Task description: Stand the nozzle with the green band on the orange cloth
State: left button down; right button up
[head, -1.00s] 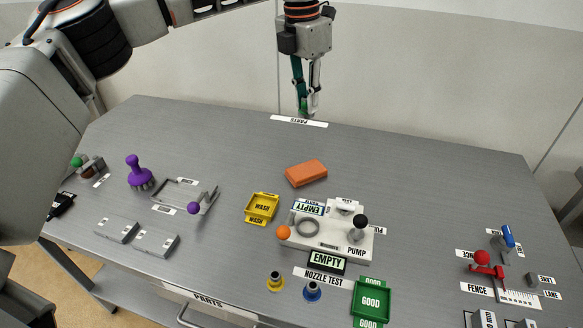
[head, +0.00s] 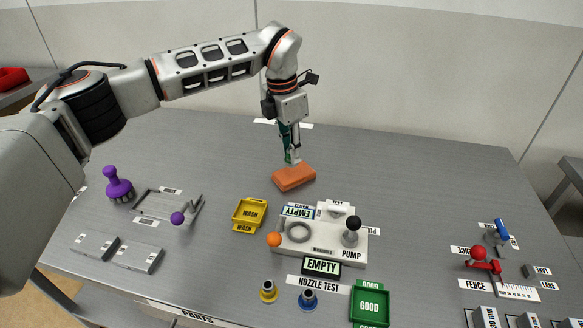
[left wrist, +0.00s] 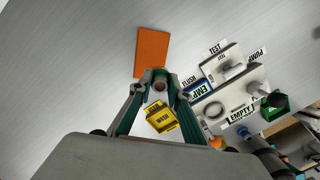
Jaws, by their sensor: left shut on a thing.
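The orange cloth (head: 294,180) lies folded flat on the grey table behind the yellow tray; it also shows in the left wrist view (left wrist: 152,45). My left gripper (head: 292,157) points down just behind and above the cloth's far edge. It is shut on a small round piece (left wrist: 160,84), which looks like the nozzle with the green band, since a bit of green shows at the fingertips in the head view. The fingers hide most of it. I cannot tell whether its lower end touches the cloth. My right gripper is not in view.
A yellow wash tray (head: 250,214) and the white pump stand (head: 322,240) are in front of the cloth. A yellow-based nozzle (head: 268,291) and a blue-based nozzle (head: 307,299) stand near the front edge, beside the green tray (head: 370,305).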

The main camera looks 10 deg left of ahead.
pick_arm(q)
jog(key=shift+f, duration=0.9)
notch_tip(320, 180, down, 4)
jog(key=shift+r, duration=0.25)
jog(key=shift+f, duration=0.2)
jog(key=c, duration=1.9)
grip_release()
